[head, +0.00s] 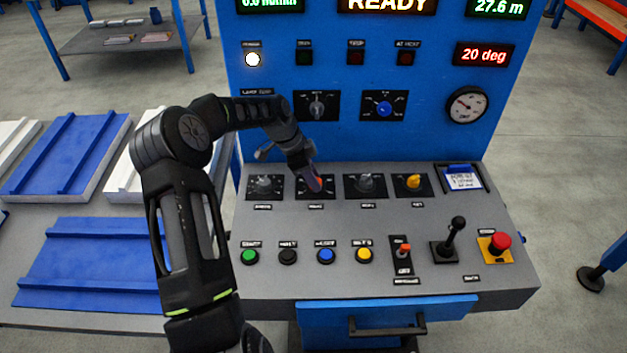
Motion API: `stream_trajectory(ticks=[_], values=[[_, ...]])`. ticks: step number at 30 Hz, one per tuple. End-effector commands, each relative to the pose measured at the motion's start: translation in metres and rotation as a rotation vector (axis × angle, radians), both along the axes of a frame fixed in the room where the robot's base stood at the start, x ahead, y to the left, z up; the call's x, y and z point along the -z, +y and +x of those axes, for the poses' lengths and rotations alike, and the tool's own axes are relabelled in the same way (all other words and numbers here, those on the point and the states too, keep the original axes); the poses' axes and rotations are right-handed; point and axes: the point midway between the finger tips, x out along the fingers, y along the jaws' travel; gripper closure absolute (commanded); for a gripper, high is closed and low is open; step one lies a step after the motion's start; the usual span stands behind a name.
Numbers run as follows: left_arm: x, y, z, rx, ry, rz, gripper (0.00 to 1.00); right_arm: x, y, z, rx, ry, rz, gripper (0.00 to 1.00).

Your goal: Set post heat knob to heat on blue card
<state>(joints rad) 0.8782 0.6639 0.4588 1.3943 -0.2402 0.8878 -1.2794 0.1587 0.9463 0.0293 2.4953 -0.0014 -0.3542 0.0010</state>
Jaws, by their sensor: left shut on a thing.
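My left gripper (314,186) reaches down to the second knob from the left in the panel's lower knob row. My right gripper is not in view.
In front are several push buttons, a red toggle (404,250), a black lever (455,232) and a red emergency button (500,241). Blue panels (90,262) lie left.

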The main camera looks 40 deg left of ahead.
Motion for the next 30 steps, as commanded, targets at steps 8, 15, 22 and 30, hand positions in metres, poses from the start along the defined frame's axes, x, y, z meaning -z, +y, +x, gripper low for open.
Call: stream_trajectory(ticks=[8,15,22,30], values=[[0.003,0.001,0.002,0.263,0.0,0.001,1.0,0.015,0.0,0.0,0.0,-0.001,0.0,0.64],[0.002,0.002,0.003,0.46,0.0,0.003,1.0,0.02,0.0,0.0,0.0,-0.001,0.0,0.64],[0.001,0.002,0.003,0.579,0.001,0.002,1.0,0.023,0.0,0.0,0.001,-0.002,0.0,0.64],[0.001,0.003,0.003,0.626,0.001,0.004,1.0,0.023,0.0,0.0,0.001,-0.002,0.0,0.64]])
